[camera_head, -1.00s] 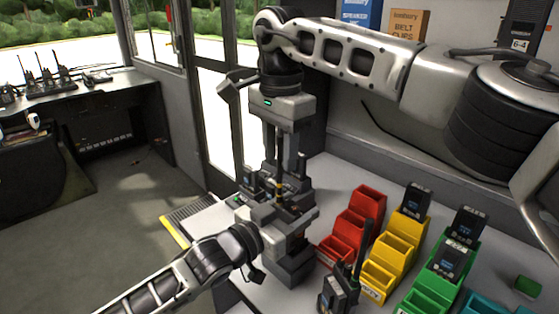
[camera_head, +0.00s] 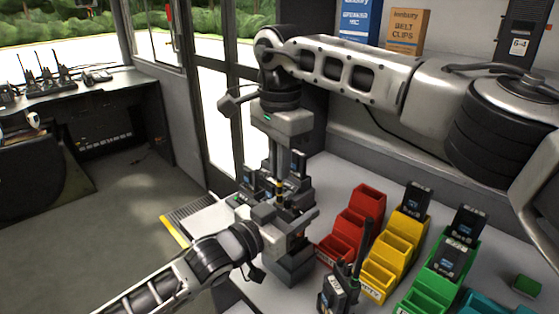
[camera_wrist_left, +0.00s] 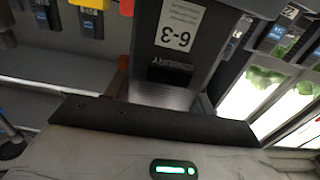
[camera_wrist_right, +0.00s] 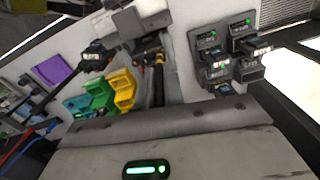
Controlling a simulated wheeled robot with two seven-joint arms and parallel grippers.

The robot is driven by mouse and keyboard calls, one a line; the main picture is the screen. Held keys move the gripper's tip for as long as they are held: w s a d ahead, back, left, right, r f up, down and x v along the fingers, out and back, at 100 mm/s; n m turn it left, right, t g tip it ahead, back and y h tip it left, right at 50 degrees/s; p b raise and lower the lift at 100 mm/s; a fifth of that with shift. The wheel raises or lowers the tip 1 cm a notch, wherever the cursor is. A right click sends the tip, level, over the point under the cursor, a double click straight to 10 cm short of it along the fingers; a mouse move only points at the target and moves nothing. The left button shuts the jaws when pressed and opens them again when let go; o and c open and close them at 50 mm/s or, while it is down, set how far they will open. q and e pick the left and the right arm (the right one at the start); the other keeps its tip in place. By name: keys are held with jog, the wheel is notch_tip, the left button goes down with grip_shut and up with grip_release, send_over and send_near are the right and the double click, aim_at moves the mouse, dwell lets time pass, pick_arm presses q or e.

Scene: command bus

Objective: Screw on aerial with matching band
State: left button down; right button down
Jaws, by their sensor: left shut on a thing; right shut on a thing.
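My left gripper (camera_head: 283,212) is shut on a dark radio (camera_head: 290,200) above the counter. The radio's back, labelled 6-3, fills the middle of the left wrist view (camera_wrist_left: 175,45). My right gripper (camera_head: 283,168) points straight down above it, shut on a thin black aerial. The aerial (camera_wrist_right: 158,85) shows in the right wrist view with a yellow band (camera_wrist_right: 159,58) near its lower end. In the head view the band (camera_head: 279,187) is at the radio's top. I cannot tell whether the threads are engaged.
Red (camera_head: 367,205), yellow (camera_head: 378,282) and green bins (camera_head: 428,300) stand at right, some holding radios. A radio with an aerial (camera_head: 338,292) stands at the front. Several radios stand in a cluster behind my grippers, also in the right wrist view (camera_wrist_right: 222,70).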

jog(key=m, duration=1.1)
jog(key=shift+m, duration=0.3)
jog(key=m, duration=1)
jog(key=c, duration=1.4)
grip_release()
jog(key=shift+c, duration=0.2)
notch_tip(320, 180, up, 12)
jog(key=shift+s, duration=0.1)
